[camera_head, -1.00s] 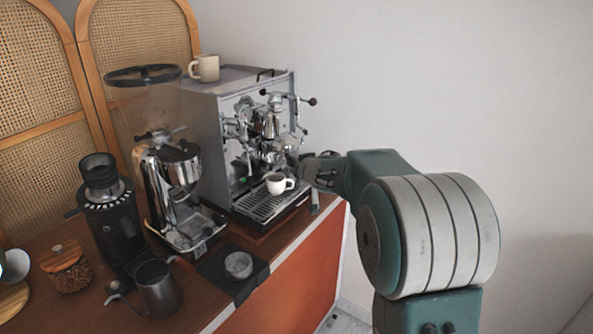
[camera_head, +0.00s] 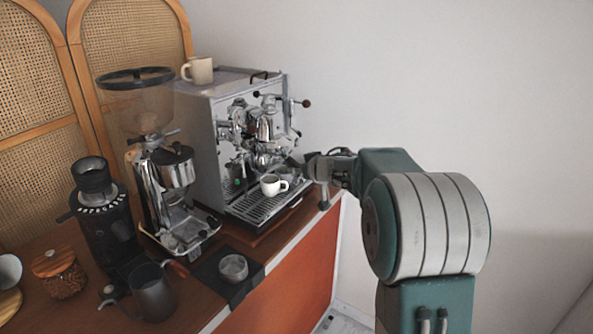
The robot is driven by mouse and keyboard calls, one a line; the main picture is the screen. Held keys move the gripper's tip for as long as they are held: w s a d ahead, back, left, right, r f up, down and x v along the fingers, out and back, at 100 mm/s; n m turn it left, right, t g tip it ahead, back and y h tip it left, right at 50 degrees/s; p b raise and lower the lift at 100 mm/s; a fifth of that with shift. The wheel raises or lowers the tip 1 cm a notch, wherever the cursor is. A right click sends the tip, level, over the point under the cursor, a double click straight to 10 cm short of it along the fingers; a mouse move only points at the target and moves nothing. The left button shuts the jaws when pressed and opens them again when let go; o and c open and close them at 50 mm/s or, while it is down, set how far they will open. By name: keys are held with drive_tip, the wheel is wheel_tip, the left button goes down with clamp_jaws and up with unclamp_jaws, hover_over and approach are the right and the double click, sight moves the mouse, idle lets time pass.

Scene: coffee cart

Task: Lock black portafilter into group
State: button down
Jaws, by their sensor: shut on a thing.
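The espresso machine (camera_head: 204,140) stands on the cart, with its chrome group (camera_head: 264,128) on the front face. My gripper (camera_head: 318,165) is at the right side of the machine's front, close to the group area. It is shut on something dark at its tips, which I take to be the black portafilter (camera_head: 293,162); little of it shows. Whether the portafilter sits in the group cannot be told at this size. A white cup (camera_head: 271,185) stands on the drip tray (camera_head: 262,206) below the group.
A large grinder (camera_head: 165,185) stands left of the machine, with a smaller black grinder (camera_head: 105,220) beside it. A dark pitcher (camera_head: 153,292), a wooden-lidded jar (camera_head: 60,273) and a tamping mat (camera_head: 220,285) are in front. A beige mug (camera_head: 198,70) is on the machine. Right of the cart is open floor.

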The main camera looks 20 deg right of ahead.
drive_tip(key=shift+d, duration=0.2)
drive_tip(key=shift+w+d+n+g+y, duration=0.3)
drive_tip(key=shift+d+n+y, duration=0.35)
drive_tip(key=shift+n+y, duration=0.15)
drive_tip(key=shift+d, duration=0.1)
drive_tip(key=shift+w+d+n+g+y, duration=0.25)
drive_tip(key=shift+d+n+g+y, duration=0.05)
drive_tip(key=shift+d+n+y, duration=0.35)
drive_tip(key=shift+w+d+n+g+y, duration=0.4)
drive_tip(key=shift+d+n+y, duration=0.2)
drive_tip(key=shift+n+y, duration=0.05)
idle(0.4)
drive_tip(key=shift+w+d+r+n+g+y, duration=0.1)
drive_tip(key=shift+w+d+n+g+y, duration=0.3)
drive_tip(key=shift+w+d+n+y, duration=0.15)
